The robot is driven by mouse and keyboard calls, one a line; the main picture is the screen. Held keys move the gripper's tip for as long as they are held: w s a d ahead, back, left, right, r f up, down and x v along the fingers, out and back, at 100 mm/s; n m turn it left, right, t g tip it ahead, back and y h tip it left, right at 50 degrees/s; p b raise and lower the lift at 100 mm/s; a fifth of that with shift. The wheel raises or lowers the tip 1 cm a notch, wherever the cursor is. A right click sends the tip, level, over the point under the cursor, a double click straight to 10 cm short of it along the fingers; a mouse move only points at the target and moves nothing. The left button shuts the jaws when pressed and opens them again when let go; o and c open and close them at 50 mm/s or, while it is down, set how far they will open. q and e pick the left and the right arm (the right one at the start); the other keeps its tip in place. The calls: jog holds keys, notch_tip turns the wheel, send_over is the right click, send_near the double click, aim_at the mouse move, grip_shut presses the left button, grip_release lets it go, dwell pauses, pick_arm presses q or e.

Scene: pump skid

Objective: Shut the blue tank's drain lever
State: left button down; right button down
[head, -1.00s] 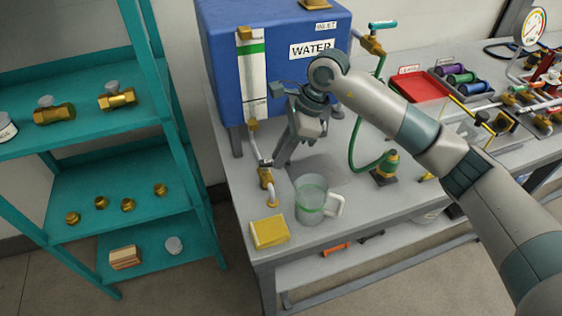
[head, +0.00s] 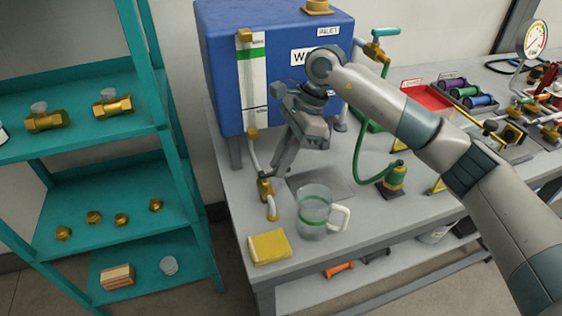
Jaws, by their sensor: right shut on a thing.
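The blue tank (head: 225,75) stands on legs on the grey bench, with a sight gauge on its front. Its brass drain valve (head: 265,190) sits low at the front left, with a spout pointing down. My right gripper (head: 281,171) reaches down in front of the tank and is shut on the drain lever beside the valve body. The fingers hide most of the lever, so its exact angle cannot be told. My left gripper is not in view.
A clear jug (head: 314,212) with a green band stands right of the spout. A yellow sponge or block (head: 270,247) lies at the bench's front left corner. A green hose (head: 357,160) runs down to a brass-topped fitting (head: 393,180). Teal shelves (head: 165,130) stand left.

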jog(key=shift+r, duration=0.1)
jog(key=c, duration=1.7)
grip_release()
jog(key=shift+d+r, duration=0.1)
